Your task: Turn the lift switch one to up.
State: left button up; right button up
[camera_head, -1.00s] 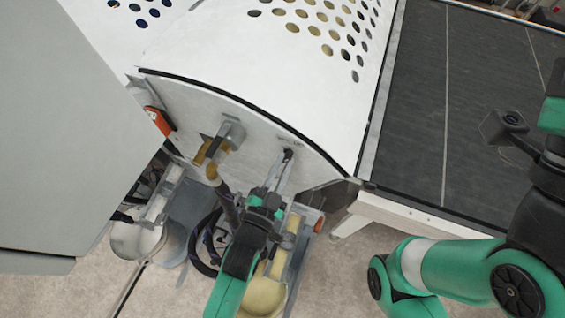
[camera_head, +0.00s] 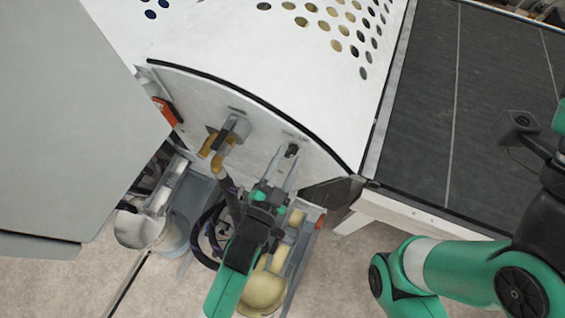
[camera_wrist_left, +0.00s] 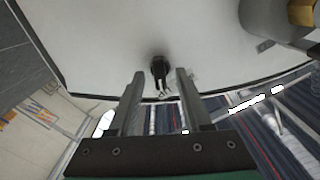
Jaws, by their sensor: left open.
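The lift switch (camera_head: 292,150) is a small black knob on the white side panel (camera_head: 250,125) of the machine. In the left wrist view the switch (camera_wrist_left: 159,68) stands ahead of the fingertips, near the middle. My left gripper (camera_head: 284,163) points at the switch with its two fingers apart. In the left wrist view my left gripper (camera_wrist_left: 158,75) is open, with its fingers on either side of the line to the switch and nothing between them. Contact with the knob does not show. Part of my right arm (camera_head: 470,265) shows at the right; its gripper is not clearly visible.
A metal fitting with a brass-coloured pipe (camera_head: 218,160) sticks out left of the switch. An orange-red part (camera_head: 166,110) is farther left. A grey panel (camera_head: 75,110) fills the left side. A dark conveyor belt (camera_head: 455,110) lies at the right.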

pick_arm(q)
jog(key=v, duration=1.1)
jog(key=shift+s+b, duration=0.2)
jog(key=shift+b, duration=0.25)
jog(key=shift+a, duration=0.1)
